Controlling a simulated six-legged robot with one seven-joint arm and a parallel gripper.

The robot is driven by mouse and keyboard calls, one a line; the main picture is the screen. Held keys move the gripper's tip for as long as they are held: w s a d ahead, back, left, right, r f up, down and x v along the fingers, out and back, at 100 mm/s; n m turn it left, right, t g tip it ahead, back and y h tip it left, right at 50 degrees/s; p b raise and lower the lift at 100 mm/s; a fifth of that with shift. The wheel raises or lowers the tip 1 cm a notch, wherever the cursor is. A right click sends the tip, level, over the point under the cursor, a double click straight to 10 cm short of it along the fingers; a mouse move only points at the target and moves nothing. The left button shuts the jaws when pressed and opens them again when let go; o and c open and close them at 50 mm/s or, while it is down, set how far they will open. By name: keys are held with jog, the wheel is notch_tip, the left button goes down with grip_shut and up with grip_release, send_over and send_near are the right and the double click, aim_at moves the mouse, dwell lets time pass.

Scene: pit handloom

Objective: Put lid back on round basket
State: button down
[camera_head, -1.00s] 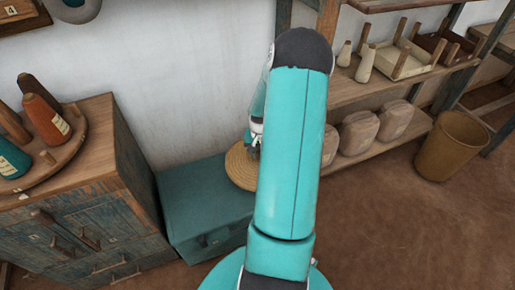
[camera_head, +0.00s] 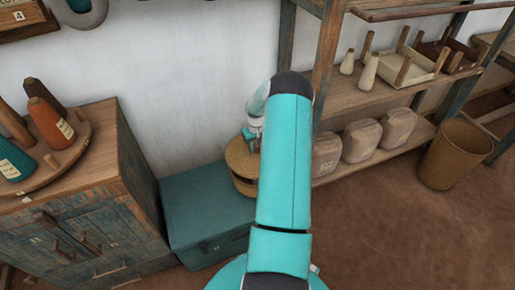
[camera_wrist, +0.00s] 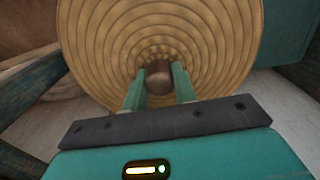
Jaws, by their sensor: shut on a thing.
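The lid (camera_head: 238,157) is a round, coiled straw-coloured disc with a brown knob (camera_wrist: 159,77). My gripper (camera_wrist: 158,84) is shut on the knob, one green finger on each side, and the lid fills the top of the wrist view. In the head view my gripper (camera_head: 249,138) is partly hidden by my arm. The round basket (camera_head: 243,187) shows as a strip of woven side below the lid, at the right end of a teal chest. A dark line separates lid and basket. I cannot tell whether they touch. My arm hides their right side.
The teal chest (camera_head: 200,205) stands between a worn blue cabinet (camera_head: 130,180) with cones on top and a wooden shelf (camera_head: 345,97) holding sacks (camera_head: 362,140). A brown bin (camera_head: 452,150) stands at the right. The wall is close behind; the brown floor in front is open.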

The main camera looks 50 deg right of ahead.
jog(key=shift+f, duration=3.1)
jog(key=shift+f, duration=0.15)
jog(key=c, duration=0.6)
grip_release()
jog(key=shift+o, duration=0.2)
jog(key=shift+r, duration=3.5)
